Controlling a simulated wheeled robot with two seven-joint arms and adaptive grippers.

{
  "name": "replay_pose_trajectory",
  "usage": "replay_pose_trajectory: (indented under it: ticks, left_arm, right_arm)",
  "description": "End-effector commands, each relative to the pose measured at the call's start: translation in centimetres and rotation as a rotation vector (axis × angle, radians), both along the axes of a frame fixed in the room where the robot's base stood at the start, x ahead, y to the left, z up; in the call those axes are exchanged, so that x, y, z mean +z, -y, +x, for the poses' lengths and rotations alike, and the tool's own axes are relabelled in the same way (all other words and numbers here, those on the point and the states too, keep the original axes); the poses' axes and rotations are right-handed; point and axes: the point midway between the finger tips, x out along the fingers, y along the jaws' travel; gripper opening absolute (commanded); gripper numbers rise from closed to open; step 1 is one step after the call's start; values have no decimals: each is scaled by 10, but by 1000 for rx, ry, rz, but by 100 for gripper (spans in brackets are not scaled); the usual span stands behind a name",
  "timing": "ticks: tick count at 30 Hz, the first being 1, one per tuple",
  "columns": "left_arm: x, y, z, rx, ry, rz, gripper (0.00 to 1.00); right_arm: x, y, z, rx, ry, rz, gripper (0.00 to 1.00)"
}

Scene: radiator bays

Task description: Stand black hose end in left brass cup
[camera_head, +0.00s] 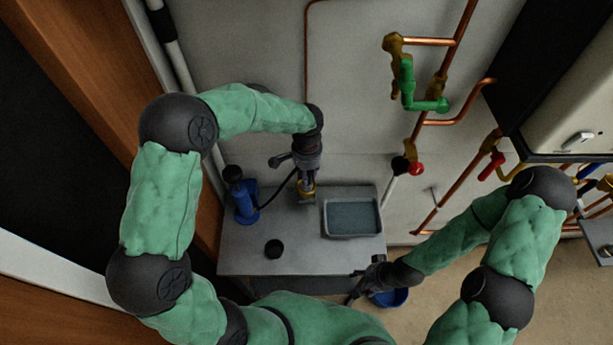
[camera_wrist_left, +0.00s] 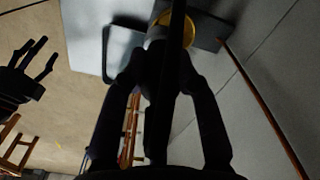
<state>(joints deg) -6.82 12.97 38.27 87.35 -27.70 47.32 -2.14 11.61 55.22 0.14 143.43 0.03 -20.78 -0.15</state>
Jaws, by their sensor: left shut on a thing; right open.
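My left gripper (camera_head: 307,176) is shut on the black hose (camera_head: 278,192), whose end is in its fingers above the bench. The hose curves from a blue pump (camera_head: 243,212) at the left. A brass cup (camera_head: 307,188) is right below the gripper, partly hidden by it. In the left wrist view the cup's yellow rim (camera_wrist_left: 188,30) shows behind the dark hose and fingers (camera_wrist_left: 160,68). I cannot tell whether the hose end is inside the cup or above it. My right gripper (camera_head: 356,286) is open and empty off the bench's front right corner.
A grey tray (camera_head: 352,236) lies right of the cup on the grey bench (camera_head: 245,262). Copper pipes (camera_head: 457,45) with a green valve (camera_head: 407,85) run along the wall.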

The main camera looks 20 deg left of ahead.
Motion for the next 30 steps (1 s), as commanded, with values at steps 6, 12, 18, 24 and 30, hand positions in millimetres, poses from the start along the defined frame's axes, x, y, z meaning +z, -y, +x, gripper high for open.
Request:
replay_pose_trajectory:
  ticks: [6,12,18,24,30]
  left_arm:
    - [-16,-5,13,1,1,0,0]
    - [-31,-7,18,0,-2,1,0]
    - [-53,-6,18,0,0,0,0]
    - [-53,-6,19,0,1,0,0]
    - [-58,-6,18,0,1,0,0]
  right_arm:
    - [2,0,0,0,0,0,57]
    - [2,0,0,0,0,0,57]
    - [3,0,0,0,0,0,57]
    - [3,0,0,0,0,0,57]
    - [-2,0,0,0,0,0,57]
